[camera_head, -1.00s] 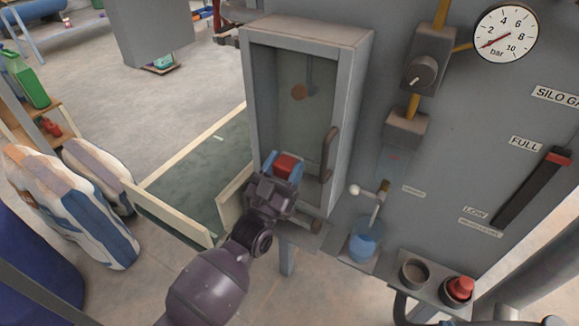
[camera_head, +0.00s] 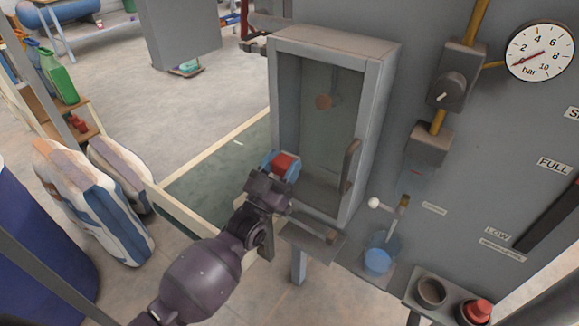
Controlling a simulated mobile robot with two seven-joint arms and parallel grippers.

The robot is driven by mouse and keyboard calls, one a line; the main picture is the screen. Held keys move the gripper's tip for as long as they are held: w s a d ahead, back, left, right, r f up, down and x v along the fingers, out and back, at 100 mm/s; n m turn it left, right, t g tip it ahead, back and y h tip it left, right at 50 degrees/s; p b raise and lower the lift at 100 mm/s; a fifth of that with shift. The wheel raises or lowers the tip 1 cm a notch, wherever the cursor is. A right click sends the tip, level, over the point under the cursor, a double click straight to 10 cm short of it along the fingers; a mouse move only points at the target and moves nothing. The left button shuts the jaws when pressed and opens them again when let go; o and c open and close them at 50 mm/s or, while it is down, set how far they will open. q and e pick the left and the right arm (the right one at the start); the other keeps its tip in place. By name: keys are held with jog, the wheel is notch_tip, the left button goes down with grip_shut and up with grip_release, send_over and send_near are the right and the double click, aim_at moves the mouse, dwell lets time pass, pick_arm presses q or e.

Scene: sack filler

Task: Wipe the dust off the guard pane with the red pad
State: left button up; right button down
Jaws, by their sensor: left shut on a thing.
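The guard pane (camera_head: 322,135) is the greyish see-through front of a grey metal cabinet, with a handle on its right side. A brown round spot shows on or behind it. My left gripper (camera_head: 281,167), with blue fingers, is shut on the red pad (camera_head: 284,163). It holds the pad at the lower left edge of the cabinet front. I cannot tell whether the pad touches the pane. My right gripper is not in view.
A grey ledge (camera_head: 312,238) juts out below the cabinet. A valve with a white knob (camera_head: 374,203) and a blue container (camera_head: 378,260) stand to the right. Sacks (camera_head: 90,205) lean at the left. Cream rails (camera_head: 190,222) border a green floor area.

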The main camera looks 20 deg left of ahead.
pick_arm(q)
jog(key=shift+w+a, duration=0.2)
jog(key=shift+a, duration=0.4)
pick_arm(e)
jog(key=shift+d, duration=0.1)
